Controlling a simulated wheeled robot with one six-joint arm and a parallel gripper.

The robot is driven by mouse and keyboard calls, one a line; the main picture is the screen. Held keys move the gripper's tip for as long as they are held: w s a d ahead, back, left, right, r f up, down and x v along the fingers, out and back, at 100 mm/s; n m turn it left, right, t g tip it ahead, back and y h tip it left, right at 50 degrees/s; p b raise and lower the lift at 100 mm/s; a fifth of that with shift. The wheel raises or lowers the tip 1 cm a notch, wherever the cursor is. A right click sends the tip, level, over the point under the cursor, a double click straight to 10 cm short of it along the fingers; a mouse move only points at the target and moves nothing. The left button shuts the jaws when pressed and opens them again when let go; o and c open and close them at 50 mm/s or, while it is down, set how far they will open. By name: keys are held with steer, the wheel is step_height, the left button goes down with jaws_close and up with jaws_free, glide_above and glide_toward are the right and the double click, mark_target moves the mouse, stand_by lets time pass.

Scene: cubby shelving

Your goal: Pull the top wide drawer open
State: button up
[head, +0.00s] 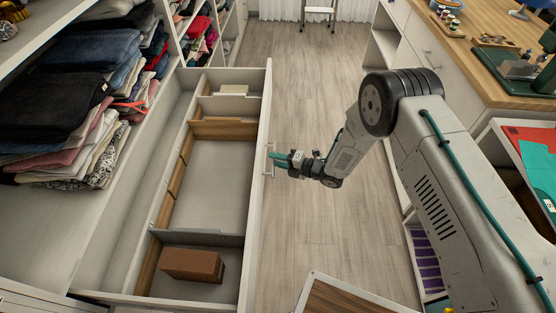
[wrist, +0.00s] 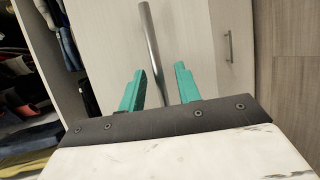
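The wide drawer (head: 264,120) stands pulled far out from the shelving, its inside in full view from above in the head view. Its bar handle (head: 269,160) is on the outer front face. My gripper (head: 274,158) is at this handle, reaching in from the right. In the wrist view the grey bar (wrist: 150,45) runs between the two green fingers of my gripper (wrist: 160,85). The fingers are apart, with gaps visible beside the bar, so they are around it rather than clamped. The exact contact is hard to see.
Inside the drawer are dividers, a brown box (head: 192,264) and a pale block (head: 234,90). Folded clothes (head: 80,100) fill the shelf at left. A wooden-topped counter (head: 480,50) stands at right. Wooden floor (head: 310,120) is open between them. A smaller handle (wrist: 228,47) shows in the wrist view.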

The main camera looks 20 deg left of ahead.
steer(key=v, duration=0.7)
steer(key=shift+d, duration=0.4)
steer(key=shift+r, duration=0.1)
